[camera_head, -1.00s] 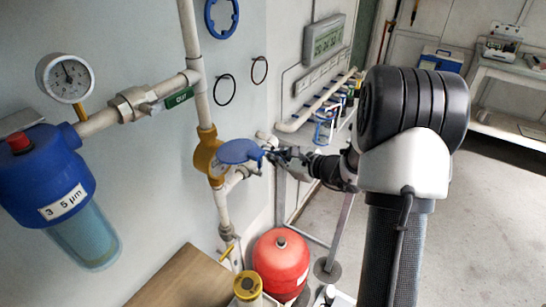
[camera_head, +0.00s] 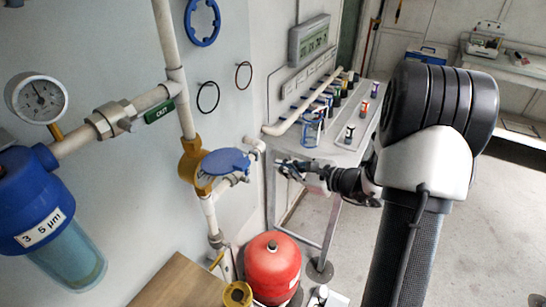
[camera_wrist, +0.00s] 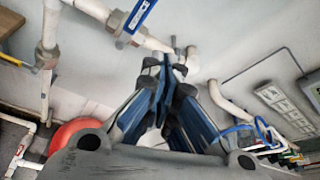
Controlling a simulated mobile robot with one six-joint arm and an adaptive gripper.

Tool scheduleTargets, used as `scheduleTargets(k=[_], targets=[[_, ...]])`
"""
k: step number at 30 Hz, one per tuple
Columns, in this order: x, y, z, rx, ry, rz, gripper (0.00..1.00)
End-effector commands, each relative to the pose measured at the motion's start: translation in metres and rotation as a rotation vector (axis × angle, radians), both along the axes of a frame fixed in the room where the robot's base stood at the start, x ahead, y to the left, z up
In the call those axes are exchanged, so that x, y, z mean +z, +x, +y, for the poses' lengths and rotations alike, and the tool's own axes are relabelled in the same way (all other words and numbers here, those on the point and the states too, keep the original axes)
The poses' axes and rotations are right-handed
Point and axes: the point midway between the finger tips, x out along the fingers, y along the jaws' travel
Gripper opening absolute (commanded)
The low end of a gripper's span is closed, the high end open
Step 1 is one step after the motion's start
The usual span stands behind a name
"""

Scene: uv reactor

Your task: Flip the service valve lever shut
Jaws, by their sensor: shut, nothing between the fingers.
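A blue lever (camera_wrist: 140,14) with white lettering shows at the top of the wrist view, beside a metal fitting on a white pipe. It stands crosswise to that pipe, and its upper end is cut off by the frame. In the head view I cannot make this lever out clearly; a blue round lid (camera_head: 226,161) on a brass body (camera_head: 190,165) covers part of that pipe. My gripper (camera_head: 284,166) is shut and empty, to the right of the lid with a gap. In the wrist view my gripper (camera_wrist: 165,68) lies below and right of the lever, apart from it.
A red tank (camera_head: 272,268) stands on the floor below. A bench (camera_head: 345,150) with bottles stands behind my gripper. A blue filter housing (camera_head: 35,200) and a gauge (camera_head: 37,98) are at the left. A yellow handle (camera_wrist: 12,60) is low on the left pipe.

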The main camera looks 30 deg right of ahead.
Motion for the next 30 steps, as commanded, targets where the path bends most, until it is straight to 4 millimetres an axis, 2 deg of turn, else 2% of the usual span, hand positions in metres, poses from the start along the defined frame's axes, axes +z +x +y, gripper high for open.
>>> scheduleTargets(k=[3,7,23,26,29,30], targets=[[0.000,-0.014,-0.004,-0.002,0.000,0.001,0.00],[0.000,-0.020,-0.005,0.000,0.000,0.000,0.00],[0.000,-0.020,-0.005,0.002,-0.002,0.000,0.00],[0.005,-0.021,0.006,0.036,-0.019,-0.002,0.00],[0.020,-0.026,0.034,0.135,-0.077,-0.006,0.00],[0.027,-0.030,0.051,0.194,-0.113,-0.007,0.00]])
